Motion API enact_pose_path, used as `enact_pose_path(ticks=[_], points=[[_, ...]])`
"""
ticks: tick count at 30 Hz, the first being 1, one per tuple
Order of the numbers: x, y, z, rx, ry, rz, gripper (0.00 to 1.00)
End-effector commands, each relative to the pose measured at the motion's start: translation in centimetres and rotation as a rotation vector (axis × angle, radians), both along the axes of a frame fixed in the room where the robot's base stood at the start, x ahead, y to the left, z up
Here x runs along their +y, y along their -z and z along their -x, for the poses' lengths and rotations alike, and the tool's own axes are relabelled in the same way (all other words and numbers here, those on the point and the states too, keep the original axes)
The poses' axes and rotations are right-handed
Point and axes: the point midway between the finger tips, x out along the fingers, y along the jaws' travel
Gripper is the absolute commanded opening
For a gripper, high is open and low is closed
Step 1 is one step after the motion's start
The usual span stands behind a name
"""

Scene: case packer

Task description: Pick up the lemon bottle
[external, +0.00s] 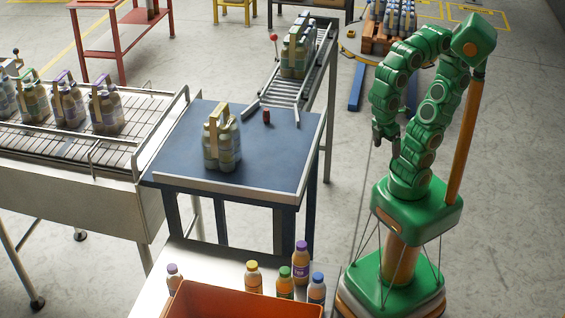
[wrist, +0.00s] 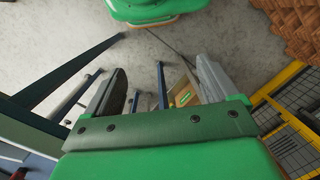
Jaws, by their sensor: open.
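Several capped juice bottles stand on the white surface at the bottom of the external view. One has a yellow cap (external: 253,278) and may be the lemon bottle, but its label is too small to read. Near it are a green-capped bottle (external: 285,284), a tall purple-capped bottle (external: 300,262), a blue-capped bottle (external: 317,289) and a small purple-capped bottle (external: 174,277). My gripper (external: 385,140) hangs beside my column, well above and right of the bottles. In the wrist view my gripper (wrist: 162,88) is open, with nothing between its fingers but distant floor.
An orange crate (external: 245,300) stands in front of the bottles and hides some lower parts. A blue table (external: 265,165) holds a bottle pack (external: 222,145) and a small dark red object (external: 266,116). Conveyors adjoin it at left (external: 70,150) and back (external: 285,92). Floor lies between table and arm.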

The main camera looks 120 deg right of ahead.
Motion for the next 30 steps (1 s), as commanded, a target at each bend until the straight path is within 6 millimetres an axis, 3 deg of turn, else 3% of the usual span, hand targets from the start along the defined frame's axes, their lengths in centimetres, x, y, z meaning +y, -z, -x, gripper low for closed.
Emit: enact_pose_path(ticks=[1,4,14,20,30], points=[[-1.9,-0.6,-0.2,0.004,0.056,0.074,0.88],[-1.9,-1.9,-0.4,0.007,0.053,0.073,0.88],[-1.1,-3.3,-5.3,-0.027,-0.005,0.046,0.88],[-0.3,-4.9,-9.9,-0.071,-0.061,0.024,0.88],[1.8,-6.7,-19.4,-0.141,-0.179,-0.028,0.88]])
